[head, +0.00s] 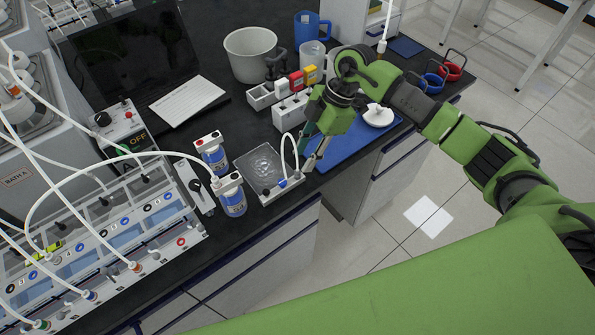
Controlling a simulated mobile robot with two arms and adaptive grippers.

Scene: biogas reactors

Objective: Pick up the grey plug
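My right gripper (312,152) hangs over the bench, pointing down, between the square metal-topped device (262,168) and the blue tray (345,148). Its fingertips are small and partly overlap the tray edge, so I cannot tell whether they are apart or hold anything. I cannot make out the grey plug for certain; it may be hidden behind the gripper or too small to tell. My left gripper is not in view.
Blue-labelled bottles (231,196) stand left of the device. Behind are small grey racks (290,112), a white bucket (250,54) and a blue jug (306,30). A round white item (378,116) lies on the tray. Tubed reactors (95,250) fill the left.

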